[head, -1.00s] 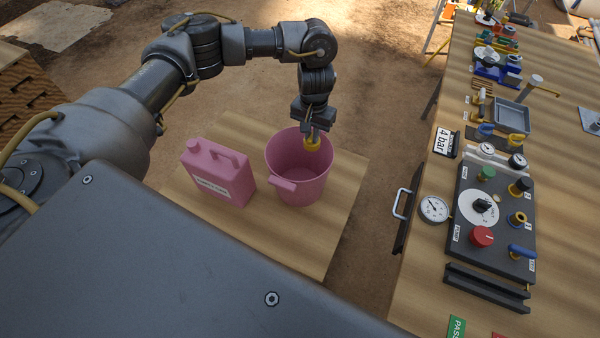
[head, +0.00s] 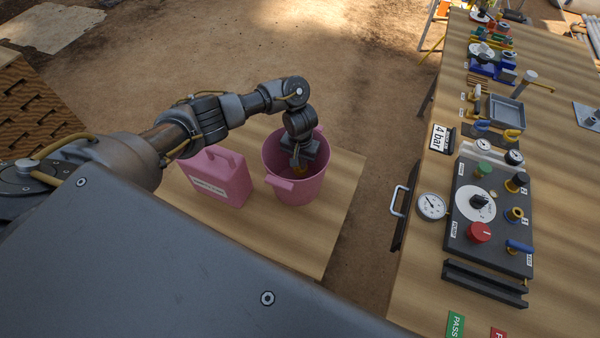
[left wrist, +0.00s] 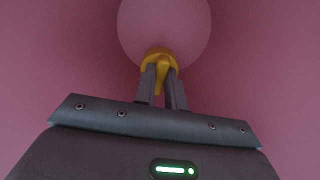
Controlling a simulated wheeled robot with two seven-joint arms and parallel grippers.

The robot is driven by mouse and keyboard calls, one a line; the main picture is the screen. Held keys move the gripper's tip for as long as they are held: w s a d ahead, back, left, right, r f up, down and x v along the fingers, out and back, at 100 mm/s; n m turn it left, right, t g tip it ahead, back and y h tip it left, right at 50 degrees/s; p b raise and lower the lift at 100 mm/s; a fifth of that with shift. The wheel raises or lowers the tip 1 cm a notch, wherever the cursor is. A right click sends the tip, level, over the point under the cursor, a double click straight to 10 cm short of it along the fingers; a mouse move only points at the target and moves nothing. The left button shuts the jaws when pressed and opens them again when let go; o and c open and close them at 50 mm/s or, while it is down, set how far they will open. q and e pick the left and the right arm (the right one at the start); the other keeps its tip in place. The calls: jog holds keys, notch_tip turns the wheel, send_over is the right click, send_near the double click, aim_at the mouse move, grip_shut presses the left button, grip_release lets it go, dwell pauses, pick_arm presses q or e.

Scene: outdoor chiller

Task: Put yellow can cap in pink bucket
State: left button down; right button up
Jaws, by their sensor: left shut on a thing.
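The pink bucket (head: 288,187) stands on a low wooden table beside the pink can. My left gripper (head: 297,164) reaches down into the bucket's mouth and is shut on the yellow can cap (head: 299,171). In the left wrist view my left gripper (left wrist: 162,88) holds the yellow cap (left wrist: 159,60) between its fingertips. The pink bucket interior (left wrist: 250,60) surrounds it, with a lighter round patch beyond the cap. I cannot tell if the cap touches the bucket floor. The pink can (head: 217,177) stands left of the bucket. My right gripper is not in view.
The low wooden table (head: 310,245) has bare room in front of the bucket. A larger workbench (head: 385,303) on the right carries a dark control panel (head: 490,215), a gauge (head: 431,206) and several fittings. A handle (head: 398,202) sticks out from its near side.

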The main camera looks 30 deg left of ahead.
pick_arm(q)
jog(key=shift+w+f, duration=0.1)
jog(key=shift+f, duration=0.3)
notch_tip(320, 180, down, 4)
jog(key=b, duration=0.3)
jog(key=shift+r, duration=0.15)
jog(key=c, duration=1.5)
grip_release()
jog(key=shift+o, duration=0.2)
